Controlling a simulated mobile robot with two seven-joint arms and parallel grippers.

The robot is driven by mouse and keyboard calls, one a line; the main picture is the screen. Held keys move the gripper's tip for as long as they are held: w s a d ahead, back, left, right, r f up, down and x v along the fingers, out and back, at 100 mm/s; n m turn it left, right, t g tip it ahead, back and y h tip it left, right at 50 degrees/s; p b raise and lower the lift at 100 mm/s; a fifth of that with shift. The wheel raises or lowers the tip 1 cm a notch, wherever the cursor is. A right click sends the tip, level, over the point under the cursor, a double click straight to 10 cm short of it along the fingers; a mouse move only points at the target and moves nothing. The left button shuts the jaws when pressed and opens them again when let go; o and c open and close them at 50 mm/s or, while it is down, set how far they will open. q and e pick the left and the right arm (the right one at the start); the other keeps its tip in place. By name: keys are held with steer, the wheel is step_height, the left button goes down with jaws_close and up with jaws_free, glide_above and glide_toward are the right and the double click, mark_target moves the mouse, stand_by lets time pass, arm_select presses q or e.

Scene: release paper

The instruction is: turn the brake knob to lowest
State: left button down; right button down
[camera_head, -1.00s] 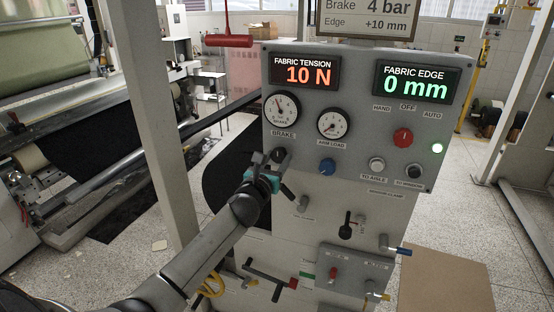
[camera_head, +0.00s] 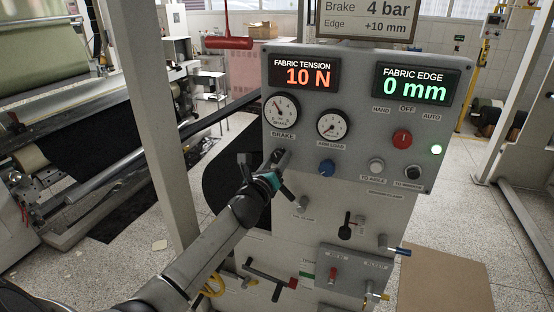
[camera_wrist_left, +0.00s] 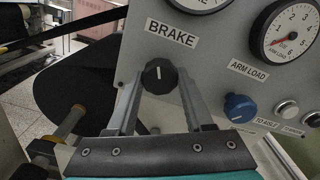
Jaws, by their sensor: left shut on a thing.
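The black brake knob (camera_wrist_left: 160,76) sits below the BRAKE label (camera_wrist_left: 170,33) on the grey panel (camera_head: 350,165). A pale mark shows on its face, close to upright in the left wrist view. My left gripper (camera_head: 277,160) is at the knob in the head view, covering most of it. In the left wrist view my gripper's fingers (camera_wrist_left: 161,82) lie on both sides of the knob, shut on it. The brake gauge (camera_head: 281,109) above has its needle pointing up and left. My right gripper is not in view.
A blue knob (camera_head: 327,167), a red selector (camera_head: 402,138) and other knobs sit to the right. Displays read 10 N (camera_head: 306,75) and 0 mm (camera_head: 415,86). A sign (camera_head: 366,19) reads Brake 4 bar. A lever (camera_head: 346,228) and valve handles stick out below. A post (camera_head: 150,120) stands left.

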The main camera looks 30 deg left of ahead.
arm_select(q)
steer(key=n, duration=0.5)
steer(key=shift+n+p, duration=0.3)
steer(key=shift+n, duration=0.1)
steer(key=n, duration=0.5)
steer(key=shift+r+p, duration=0.1)
steer(key=shift+p, duration=0.3)
steer(key=n+p, duration=0.1)
steer(key=n, duration=0.4)
steer(key=shift+d+n, duration=0.1)
steer(key=shift+n, duration=0.3)
steer(key=n+p, duration=0.1)
steer(key=n, duration=0.4)
steer(key=shift+n, duration=0.4)
steer(key=shift+c, duration=1.4)
jaws_free()
steer(key=shift+s, duration=0.1)
steer(key=v, duration=1.5)
steer(key=shift+b, duration=0.4)
